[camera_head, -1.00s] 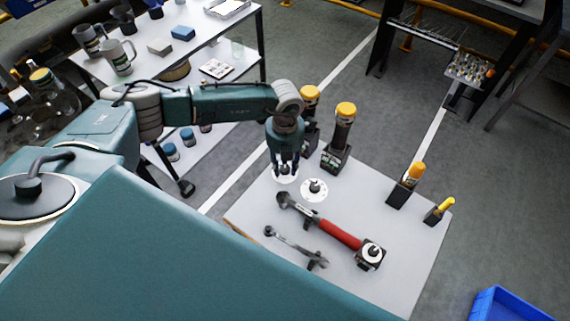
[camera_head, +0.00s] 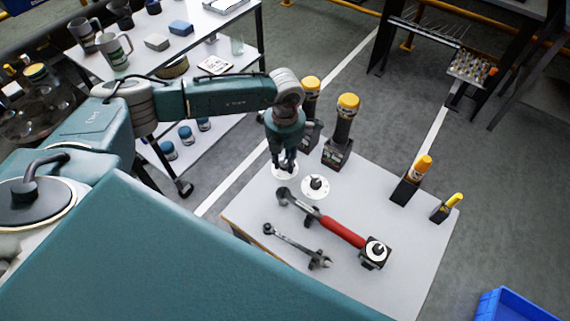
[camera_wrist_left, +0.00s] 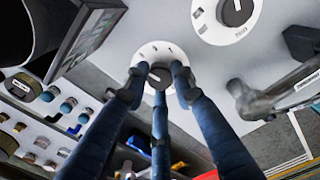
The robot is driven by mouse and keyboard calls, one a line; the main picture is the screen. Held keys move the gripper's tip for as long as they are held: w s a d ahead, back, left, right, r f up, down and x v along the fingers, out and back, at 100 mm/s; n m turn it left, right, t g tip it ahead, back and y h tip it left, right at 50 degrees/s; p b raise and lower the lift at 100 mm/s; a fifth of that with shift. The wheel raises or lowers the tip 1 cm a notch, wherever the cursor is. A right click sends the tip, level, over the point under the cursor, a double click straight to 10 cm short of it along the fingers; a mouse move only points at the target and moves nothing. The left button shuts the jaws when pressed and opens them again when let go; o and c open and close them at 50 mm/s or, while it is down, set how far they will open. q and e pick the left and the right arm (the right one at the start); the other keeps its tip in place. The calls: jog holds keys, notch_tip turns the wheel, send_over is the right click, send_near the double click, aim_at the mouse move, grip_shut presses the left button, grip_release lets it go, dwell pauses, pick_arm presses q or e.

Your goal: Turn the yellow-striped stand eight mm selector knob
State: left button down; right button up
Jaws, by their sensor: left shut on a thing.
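My left gripper (camera_head: 284,160) points down at the white round dial plate (camera_head: 279,175) near the table's back left edge. In the left wrist view its blue fingers (camera_wrist_left: 160,80) are shut around the dark selector knob (camera_wrist_left: 159,74) at the centre of that white dial plate (camera_wrist_left: 147,53). In the head view the gripper hides this knob. A second white dial with a dark knob (camera_head: 316,185) lies just to the right, apart from the gripper; it also shows in the left wrist view (camera_wrist_left: 236,12). Yellow stripes cannot be made out. My right gripper is not in view.
Tall yellow-capped tools in dark stands (camera_head: 342,135) stand close behind the dials. A red-handled wrench (camera_head: 342,231) and a smaller wrench (camera_head: 290,242) lie in front. A dark box with a white dial (camera_head: 375,253) is at front right. Smaller yellow-topped holders (camera_head: 408,185) stand at right.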

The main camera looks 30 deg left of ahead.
aim_at(285, 163)
pick_arm(q)
jog(key=m+b, duration=0.4)
jog(key=m, duration=0.1)
jog(key=shift+w+f+m+b, duration=0.1)
jog(key=shift+f+m+b, duration=0.05)
jog(key=shift+m+b, duration=0.15)
jog(key=shift+r+m+b, duration=0.2)
jog(key=shift+m+b, duration=1.15)
jog(key=shift+m, duration=0.35)
jog(key=shift+r, duration=0.1)
jog(key=c, duration=1.4)
grip_release()
jog(key=shift+c, duration=0.2)
notch_tip(285, 163, up, 12)
